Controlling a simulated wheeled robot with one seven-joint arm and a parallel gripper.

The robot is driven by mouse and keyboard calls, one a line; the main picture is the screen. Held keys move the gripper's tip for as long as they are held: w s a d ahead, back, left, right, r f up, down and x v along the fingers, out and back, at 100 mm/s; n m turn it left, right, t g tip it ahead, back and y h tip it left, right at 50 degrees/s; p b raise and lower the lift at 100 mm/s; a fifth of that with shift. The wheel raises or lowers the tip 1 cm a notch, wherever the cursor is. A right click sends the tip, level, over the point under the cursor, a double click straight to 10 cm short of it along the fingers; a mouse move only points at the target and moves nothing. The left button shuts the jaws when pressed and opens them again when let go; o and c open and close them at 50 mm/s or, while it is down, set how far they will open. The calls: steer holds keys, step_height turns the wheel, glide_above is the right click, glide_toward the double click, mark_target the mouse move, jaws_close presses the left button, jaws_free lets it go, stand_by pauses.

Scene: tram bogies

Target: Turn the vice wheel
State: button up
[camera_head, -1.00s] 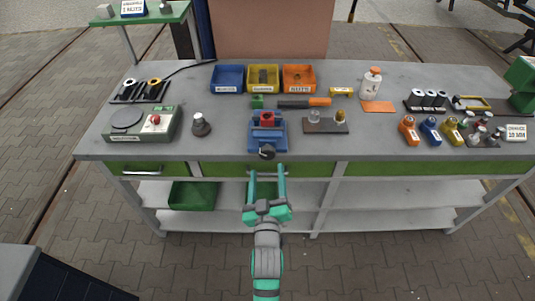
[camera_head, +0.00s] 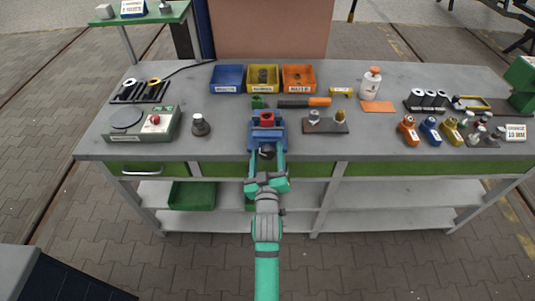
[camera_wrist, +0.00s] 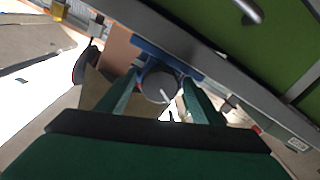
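The blue vice (camera_head: 267,134) stands at the front edge of the workbench with a red piece (camera_head: 267,118) in its jaws. Its dark round wheel (camera_head: 267,152) faces the front; in the wrist view the wheel (camera_wrist: 160,87) shows a light mark on its face. My gripper (camera_head: 267,153) points at the vice from the front. Its two teal fingers are apart, one on each side of the wheel, and they also flank it in the wrist view (camera_wrist: 160,90). The gripper looks open; whether a finger touches the wheel I cannot tell.
Blue (camera_head: 227,79), yellow (camera_head: 263,78) and orange (camera_head: 299,79) bins stand behind the vice. A fixture plate (camera_head: 326,127) is to its right, a grey knobbed piece (camera_head: 200,126) to its left. Green drawers (camera_head: 225,169) lie under the front edge.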

steer(key=c, duration=1)
steer(key=shift+m, duration=0.4)
steer(key=m, duration=1)
steer(key=shift+m, duration=0.4)
steer(key=o, duration=1.1)
steer(key=shift+d, duration=0.1)
